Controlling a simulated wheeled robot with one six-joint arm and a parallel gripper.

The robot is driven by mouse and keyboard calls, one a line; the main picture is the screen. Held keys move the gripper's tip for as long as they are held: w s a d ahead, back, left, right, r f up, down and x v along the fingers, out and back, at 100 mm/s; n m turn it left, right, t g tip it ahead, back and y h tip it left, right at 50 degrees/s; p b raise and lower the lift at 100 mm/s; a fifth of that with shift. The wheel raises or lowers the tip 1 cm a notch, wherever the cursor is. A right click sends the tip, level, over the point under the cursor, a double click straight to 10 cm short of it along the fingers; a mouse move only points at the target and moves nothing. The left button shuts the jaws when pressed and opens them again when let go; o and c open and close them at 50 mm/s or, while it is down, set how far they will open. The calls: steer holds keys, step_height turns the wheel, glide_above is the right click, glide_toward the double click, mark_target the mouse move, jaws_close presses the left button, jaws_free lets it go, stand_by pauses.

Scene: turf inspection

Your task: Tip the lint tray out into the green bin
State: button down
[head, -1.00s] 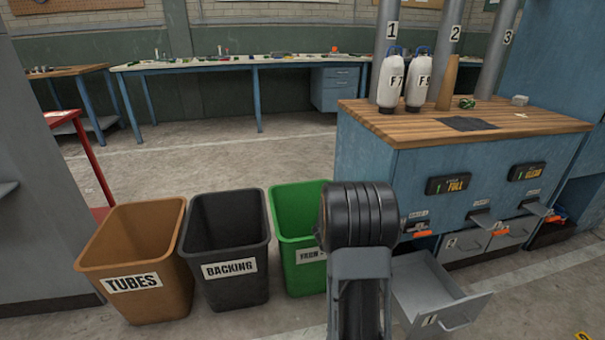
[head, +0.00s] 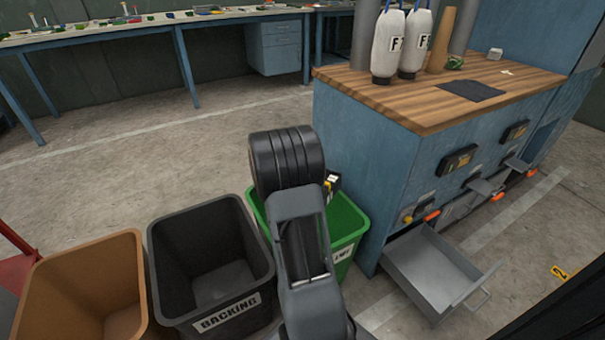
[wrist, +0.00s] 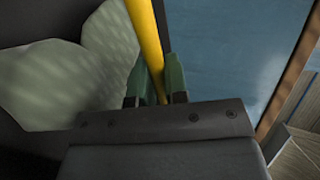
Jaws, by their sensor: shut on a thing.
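My gripper (wrist: 157,88) is shut on a yellow bar (wrist: 147,40), which appears to be the handle of the lint tray. Beside it in the wrist view are pale, lumpy grey-green masses (wrist: 75,80) against a dark surface; they look like lint, but I cannot tell the tray's outline or tilt. In the head view my arm covers most of the gripper; a small yellow and black piece (head: 332,183) shows past it. The green bin (head: 345,222) stands on the floor behind and below my arm, partly hidden, its inside mostly out of sight.
The black BACKING bin (head: 210,262) and brown TUBES bin (head: 85,285) stand left of the green bin. The blue cabinet (head: 365,160) is close on its right, with an empty grey drawer (head: 435,268) pulled out. Open floor (head: 150,160) lies behind the bins.

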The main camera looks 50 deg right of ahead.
steer(key=r+n+g+p, duration=0.1)
steer(key=p, duration=0.3)
steer(key=shift+s+d+r+n, duration=0.1)
steer(key=shift+r+n, duration=0.2)
steer(key=shift+n, duration=0.1)
steer(key=r+n+g+p, duration=0.1)
steer(key=n+p, duration=0.1)
steer(key=p, duration=0.2)
steer(key=shift+h, duration=0.4)
steer(key=n+g+p, duration=0.1)
steer(key=n+h+p, duration=0.1)
steer(key=n+p, duration=0.1)
steer(key=shift+f+g+p, duration=0.2)
steer(key=shift+g+p, duration=0.1)
steer(key=shift+g, duration=0.1)
steer(key=shift+f+n+b, duration=0.3)
steer(key=shift+f+n, duration=0.25)
steer(key=shift+n, duration=0.05)
steer(key=shift+f+n+g+h, duration=0.4)
steer(key=shift+f+n+g, duration=0.1)
steer(key=shift+n, duration=0.4)
